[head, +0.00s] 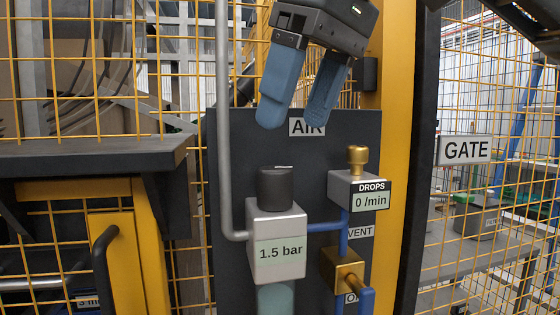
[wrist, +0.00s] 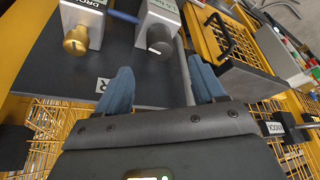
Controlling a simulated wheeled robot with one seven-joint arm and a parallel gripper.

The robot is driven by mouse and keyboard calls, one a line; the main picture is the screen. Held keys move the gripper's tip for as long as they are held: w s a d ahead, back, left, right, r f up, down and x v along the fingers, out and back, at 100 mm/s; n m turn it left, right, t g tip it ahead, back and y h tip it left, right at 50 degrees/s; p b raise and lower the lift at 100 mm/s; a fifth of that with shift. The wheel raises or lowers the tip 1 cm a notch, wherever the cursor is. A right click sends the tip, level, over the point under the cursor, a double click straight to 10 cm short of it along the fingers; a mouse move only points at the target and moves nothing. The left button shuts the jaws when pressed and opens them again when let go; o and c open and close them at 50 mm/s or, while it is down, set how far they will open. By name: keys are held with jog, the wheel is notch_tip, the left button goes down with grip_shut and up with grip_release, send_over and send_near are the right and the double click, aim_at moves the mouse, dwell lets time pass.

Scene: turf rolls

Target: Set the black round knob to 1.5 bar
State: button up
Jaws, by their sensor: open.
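The black round knob (head: 275,188) stands on top of a silver regulator block (head: 278,245) on the dark AIR panel. A display on the block reads 1.5 bar. A short light mark shows on the knob's top. In the wrist view the knob (wrist: 160,39) sits on its block, beyond my fingers. My gripper (head: 296,118) is open and empty, with blue fingers pointing down. It is above the knob and apart from it. In the wrist view the gripper (wrist: 163,87) has its two blue fingers spread wide.
Right of the knob is a brass knob (head: 357,159) on a block reading DROPS 0 /min. Below it is a brass valve (head: 342,268) with a blue handle, near a VENT label. A grey pipe (head: 223,130) runs down left of the knob. A dark shelf (head: 90,152) juts out at left.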

aim_at(277, 168)
jog(key=x, duration=0.7)
jog(key=shift+w+a+f, duration=0.1)
jog(key=shift+f, duration=0.2)
jog(key=c, duration=1)
jog(key=shift+c, duration=0.3)
